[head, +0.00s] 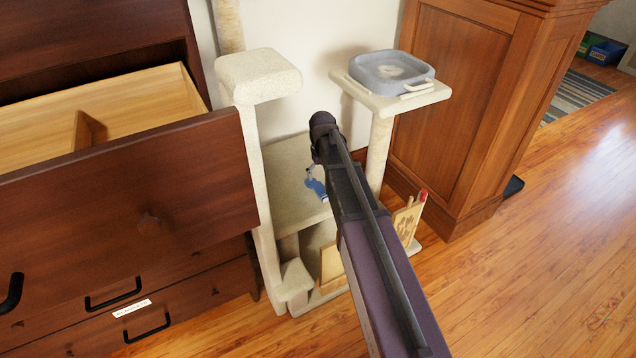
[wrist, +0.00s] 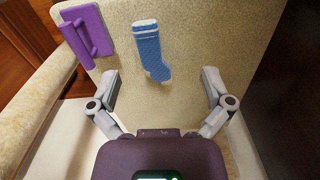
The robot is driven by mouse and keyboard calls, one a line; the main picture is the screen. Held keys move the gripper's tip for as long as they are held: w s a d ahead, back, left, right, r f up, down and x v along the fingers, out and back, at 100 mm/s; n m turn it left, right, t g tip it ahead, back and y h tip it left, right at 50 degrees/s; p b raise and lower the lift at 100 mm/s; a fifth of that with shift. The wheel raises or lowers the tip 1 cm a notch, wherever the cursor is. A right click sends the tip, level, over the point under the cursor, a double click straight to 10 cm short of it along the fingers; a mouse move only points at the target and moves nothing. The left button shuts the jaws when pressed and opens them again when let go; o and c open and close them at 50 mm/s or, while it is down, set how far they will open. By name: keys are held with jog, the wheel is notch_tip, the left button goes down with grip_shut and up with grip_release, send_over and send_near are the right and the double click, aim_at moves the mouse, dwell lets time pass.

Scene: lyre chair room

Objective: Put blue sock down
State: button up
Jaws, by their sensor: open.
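The blue sock (wrist: 152,52) has pale stripes at its cuff. In the wrist view it lies on the beige carpeted shelf (wrist: 200,24) of the cat tree, ahead of my gripper and between the lines of its fingers. My gripper (wrist: 161,84) is open and empty, its two grey fingers spread wide apart, with a visible gap to the sock. In the head view the sock (head: 316,186) shows as a small blue patch on the middle shelf (head: 292,165), just left of my arm. My arm covers part of that shelf and hides my fingers there.
A purple object (wrist: 88,35) lies left of the sock. A grey tray (head: 415,72) sits on the cat tree's upper right perch. An open wooden drawer (head: 130,165) juts out at left. A wooden cabinet (head: 450,100) stands at right, with open floor (head: 540,250) in front.

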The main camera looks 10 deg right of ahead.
jog(key=w+r+n+p, duration=0.1)
jog(key=w+r, duration=0.1)
jog(key=w, duration=0.5)
jog(key=shift+w, duration=0.15)
jog(key=shift+d+f, duration=0.1)
jog(key=shift+f, duration=0.05)
jog(key=b, duration=0.8)
send_over(316, 185)
jog(key=f, duration=0.8)
jog(key=shift+d+f, duration=0.2)
jog(key=shift+d, duration=0.1)
jog(key=shift+b, duration=0.3)
jog(key=f+b, duration=0.3)
jog(key=shift+w+a+f, duration=0.1)
jog(key=shift+a+f, duration=0.15)
jog(key=shift+a, duration=0.05)
jog(key=shift+f+b, duration=0.85)
jog(key=shift+b, duration=0.15)
